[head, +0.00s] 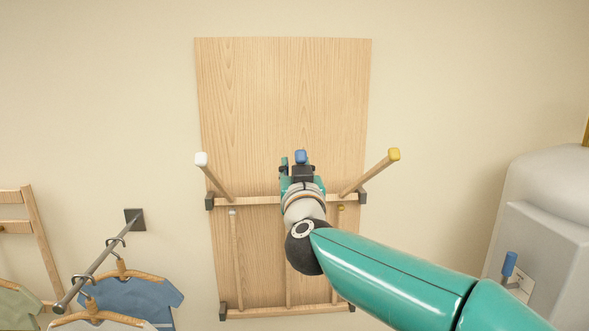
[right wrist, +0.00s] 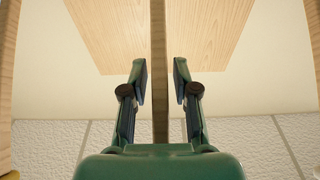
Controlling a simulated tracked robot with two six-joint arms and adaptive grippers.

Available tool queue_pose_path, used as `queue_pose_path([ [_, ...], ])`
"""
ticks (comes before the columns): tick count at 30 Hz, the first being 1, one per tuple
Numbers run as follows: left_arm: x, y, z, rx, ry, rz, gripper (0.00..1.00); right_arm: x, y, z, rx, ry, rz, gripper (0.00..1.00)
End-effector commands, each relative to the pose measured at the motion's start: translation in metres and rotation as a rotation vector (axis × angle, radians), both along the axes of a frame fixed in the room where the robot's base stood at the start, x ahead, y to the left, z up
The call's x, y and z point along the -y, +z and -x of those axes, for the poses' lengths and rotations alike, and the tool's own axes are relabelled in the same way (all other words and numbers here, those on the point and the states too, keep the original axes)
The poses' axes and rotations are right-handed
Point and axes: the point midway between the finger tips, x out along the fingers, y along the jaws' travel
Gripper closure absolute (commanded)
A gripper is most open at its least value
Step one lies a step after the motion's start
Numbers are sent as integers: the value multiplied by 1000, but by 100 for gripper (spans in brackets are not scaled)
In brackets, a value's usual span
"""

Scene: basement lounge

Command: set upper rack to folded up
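The upper rack is a wooden rail (head: 328,201) across a wall board, with three pegs. The left peg (head: 216,182) has a white tip, the right peg (head: 367,174) a yellow tip; both stick out from the board. The middle peg has a blue tip (head: 301,157); its lower part is hidden behind my right gripper (head: 301,173). In the right wrist view, the middle peg (right wrist: 159,70) runs between the open fingers of my right gripper (right wrist: 159,82), with a gap on both sides. My left gripper is not in view.
A lower rack (head: 285,312) sits on the same board (head: 283,100), its pegs lying up along it. A clothes rail (head: 97,262) with hanging shirts stands out at lower left. A pale appliance (head: 545,230) with a blue-tipped lever (head: 509,264) is at right.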

Motion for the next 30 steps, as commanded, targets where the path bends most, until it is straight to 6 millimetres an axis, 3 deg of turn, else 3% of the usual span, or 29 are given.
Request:
queue_pose_path([
  [14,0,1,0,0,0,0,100,-1,-1,6,-2,2,-1,60],
  [20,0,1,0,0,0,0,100,0,-5,30,-1,2,0,60],
  [30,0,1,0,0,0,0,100,0,-16,93,0,2,0,60],
])
